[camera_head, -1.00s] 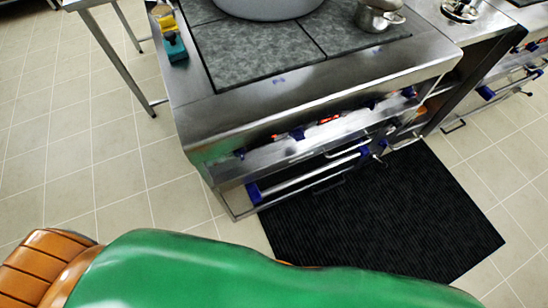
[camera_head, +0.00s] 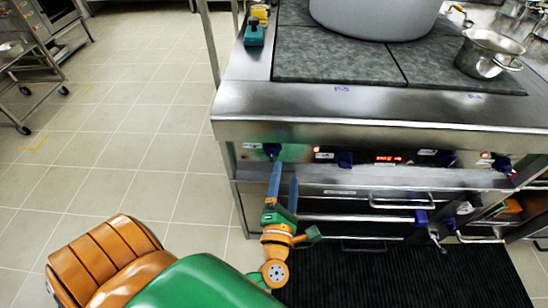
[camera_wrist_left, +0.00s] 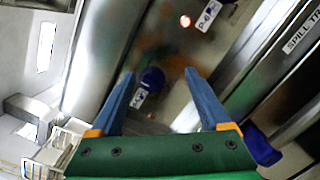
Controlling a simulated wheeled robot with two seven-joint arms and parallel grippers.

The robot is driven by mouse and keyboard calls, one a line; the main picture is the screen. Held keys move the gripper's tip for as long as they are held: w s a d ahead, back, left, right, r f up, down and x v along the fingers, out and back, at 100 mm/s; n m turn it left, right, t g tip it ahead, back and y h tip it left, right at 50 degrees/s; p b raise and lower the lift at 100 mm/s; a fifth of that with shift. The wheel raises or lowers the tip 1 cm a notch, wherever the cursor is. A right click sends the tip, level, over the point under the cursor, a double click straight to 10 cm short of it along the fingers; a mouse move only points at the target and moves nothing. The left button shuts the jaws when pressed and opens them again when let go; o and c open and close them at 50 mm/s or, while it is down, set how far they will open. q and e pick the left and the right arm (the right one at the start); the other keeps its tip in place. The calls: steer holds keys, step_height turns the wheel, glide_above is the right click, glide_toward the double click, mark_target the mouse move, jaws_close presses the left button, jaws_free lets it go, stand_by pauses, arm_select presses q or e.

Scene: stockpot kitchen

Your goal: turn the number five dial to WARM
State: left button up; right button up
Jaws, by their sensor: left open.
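The stove's front panel (camera_head: 318,152) carries several blue dials. The leftmost blue dial (camera_head: 272,150) is just beyond my left gripper (camera_head: 284,172). In the left wrist view this dial (camera_wrist_left: 152,79) shows between and beyond the two blue fingers of my left gripper (camera_wrist_left: 160,72), with a small white label beside it. The fingers are open and hold nothing; I cannot tell whether they touch it. A second blue dial (camera_head: 345,159) sits to its right. The labels are too small to read surely, so I cannot confirm which dial is number five. My right gripper is not in view.
A large grey pot (camera_head: 375,18) and a small metal pot (camera_head: 488,54) stand on the stovetop. A red display (camera_head: 388,158) glows on the panel. Drawer handles (camera_head: 402,203) stick out below.

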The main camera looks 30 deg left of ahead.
mark_target(272, 159)
arm_select(q)
steer(key=w+a+n, duration=0.1)
steer(key=a+n, duration=0.1)
steer(key=w+a+n+g+y, duration=0.1)
steer(key=a+n, duration=0.1)
steer(key=w+a+n+g+y, duration=0.1)
steer(key=w+a+n, duration=0.1)
steer(key=shift+a+f+n, duration=0.15)
steer(key=shift+a+n, duration=0.15)
steer(key=shift+a, duration=0.05)
jaws_close()
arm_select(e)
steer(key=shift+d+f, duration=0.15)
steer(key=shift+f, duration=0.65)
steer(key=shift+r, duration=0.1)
arm_select(q)
steer(key=m+p, duration=0.2)
steer(key=m, duration=0.3)
steer(key=shift+y, duration=0.3)
steer(key=m+p, duration=0.1)
steer(key=m, duration=0.5)
steer(key=shift+f+t, duration=0.15)
steer(key=shift+t, duration=0.25)
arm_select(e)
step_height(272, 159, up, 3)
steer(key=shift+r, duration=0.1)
arm_select(q)
steer(key=shift+p, duration=0.3)
